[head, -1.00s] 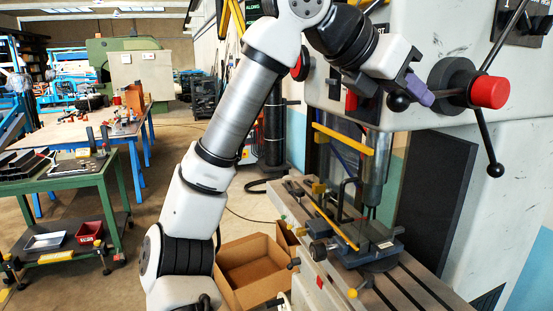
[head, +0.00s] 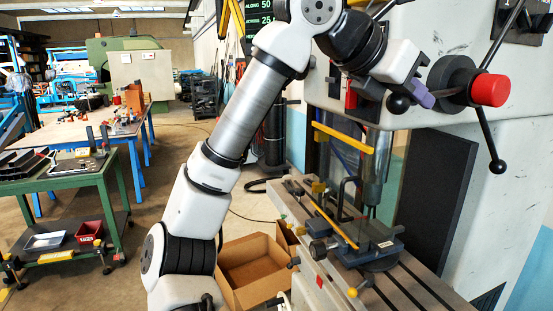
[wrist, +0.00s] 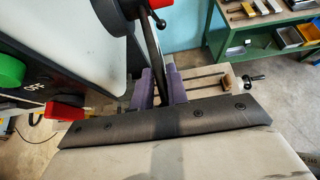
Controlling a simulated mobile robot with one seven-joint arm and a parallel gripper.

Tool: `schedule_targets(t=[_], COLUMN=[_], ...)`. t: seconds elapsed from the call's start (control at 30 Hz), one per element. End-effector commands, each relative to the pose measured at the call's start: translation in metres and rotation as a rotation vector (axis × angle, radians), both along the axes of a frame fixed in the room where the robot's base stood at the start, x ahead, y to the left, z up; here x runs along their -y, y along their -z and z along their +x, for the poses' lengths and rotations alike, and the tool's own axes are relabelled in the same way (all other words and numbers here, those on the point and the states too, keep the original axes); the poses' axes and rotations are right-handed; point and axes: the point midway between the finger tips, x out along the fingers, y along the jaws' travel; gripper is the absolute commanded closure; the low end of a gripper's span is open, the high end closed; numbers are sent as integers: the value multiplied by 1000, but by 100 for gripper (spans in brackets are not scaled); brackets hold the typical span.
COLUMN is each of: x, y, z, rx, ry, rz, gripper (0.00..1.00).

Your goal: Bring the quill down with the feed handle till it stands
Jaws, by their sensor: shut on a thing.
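The feed handle has a black hub with a red cap (head: 489,91) on the right of the drill press head, and dark spokes with black ball knobs. My gripper (head: 420,94) has purple fingers and is shut on one spoke of the feed handle (wrist: 150,45), near its ball knob (head: 398,103). In the wrist view the spoke runs between the two fingers. The quill (head: 376,178) is a grey upright cylinder below the head, above the vise (head: 370,250). My forearm partly covers the head above it, and the tool's tip is too small to judge against the vise.
A yellow bar (head: 343,137) crosses in front of the quill. A slotted table (head: 410,285) carries the vise. A cardboard box (head: 248,268) stands on the floor below my arm. A green bench (head: 60,180) is at the left, with open floor between.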

Motion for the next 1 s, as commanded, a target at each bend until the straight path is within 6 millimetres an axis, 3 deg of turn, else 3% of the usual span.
schedule_targets(t=[1.0], x=[1], y=[14], z=[-2], rx=[1], ry=[6], rz=[7], gripper=[100])
